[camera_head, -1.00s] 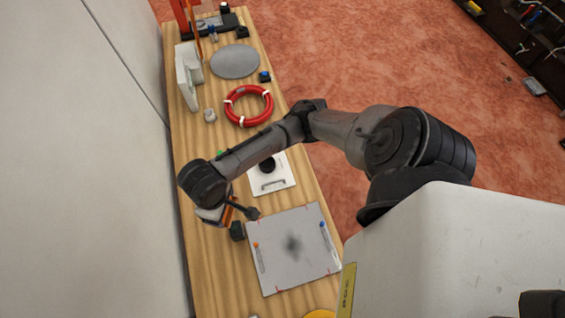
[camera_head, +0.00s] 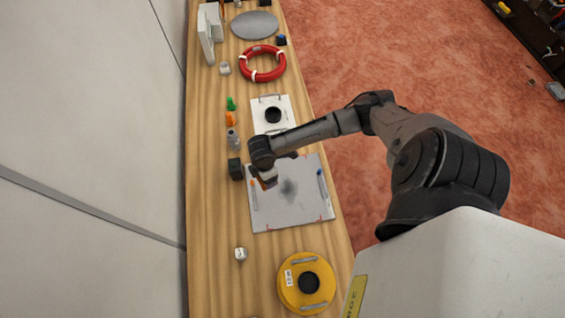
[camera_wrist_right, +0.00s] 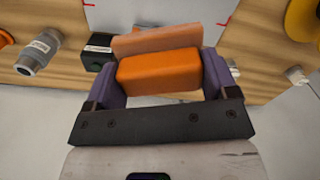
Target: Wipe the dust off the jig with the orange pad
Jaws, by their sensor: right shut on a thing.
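The jig (camera_head: 308,210) is a flat light-grey plate on the wooden bench, with a dark dust smudge (camera_head: 289,187) near its middle. A slim orange-tipped piece lies along its left side and a blue-tipped one along its right. My right gripper (camera_head: 266,179) is over the jig's upper left part, left of the smudge. In the right wrist view, its purple fingers are shut on the orange pad (camera_wrist_right: 158,73). The jig's pale surface (camera_wrist_right: 150,12) shows beyond the pad. I cannot tell whether the pad touches it. My left gripper is not in view.
A dark box (camera_head: 235,168) stands at the jig's left edge, with a grey cylinder (camera_head: 233,139) above it. A yellow disc (camera_head: 292,288) and a small white block (camera_head: 240,254) are below. A white plate (camera_head: 259,124) and red ring (camera_head: 246,66) lie above.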

